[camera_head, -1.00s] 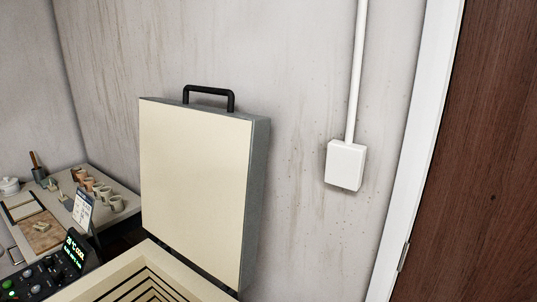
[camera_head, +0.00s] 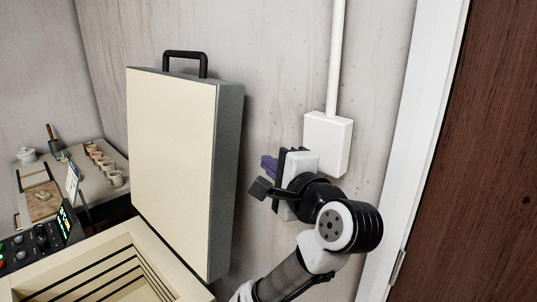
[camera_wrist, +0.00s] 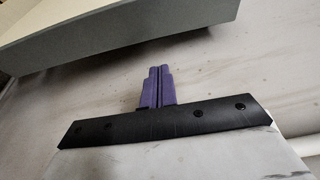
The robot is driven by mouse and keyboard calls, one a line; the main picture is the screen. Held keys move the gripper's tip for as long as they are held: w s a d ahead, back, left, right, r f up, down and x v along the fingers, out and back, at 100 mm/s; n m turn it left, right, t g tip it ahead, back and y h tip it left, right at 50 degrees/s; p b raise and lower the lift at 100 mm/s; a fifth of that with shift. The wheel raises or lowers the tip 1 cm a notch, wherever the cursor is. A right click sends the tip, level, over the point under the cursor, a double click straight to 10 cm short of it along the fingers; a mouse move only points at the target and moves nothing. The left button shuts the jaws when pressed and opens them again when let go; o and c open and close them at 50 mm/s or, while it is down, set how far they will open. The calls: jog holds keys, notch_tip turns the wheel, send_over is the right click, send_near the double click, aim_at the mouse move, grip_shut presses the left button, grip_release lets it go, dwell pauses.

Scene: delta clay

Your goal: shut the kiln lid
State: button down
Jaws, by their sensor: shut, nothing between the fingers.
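The kiln lid (camera_head: 172,165) stands upright, open, at the back of the kiln (camera_head: 95,265). Its pale inner face is toward me, and a black handle (camera_head: 186,54) sits on its top edge. My gripper (camera_head: 268,165) is to the right of the lid, near the wall, with a gap between its fingers and the lid's grey side. In the wrist view its purple fingers (camera_wrist: 157,86) are together with nothing between them. The lid (camera_wrist: 120,38) crosses the top of that view, beyond the fingertips and apart from them.
A white wall box (camera_head: 327,143) with a conduit is just behind and right of my gripper. A brown door (camera_head: 480,150) is at the right. A control panel (camera_head: 40,240) and a table with several cups (camera_head: 108,172) are at the left.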

jog(key=x, duration=1)
jog(key=shift+s+a+b, duration=0.1)
jog(key=shift+a+b, duration=0.1)
jog(key=shift+b, duration=0.15)
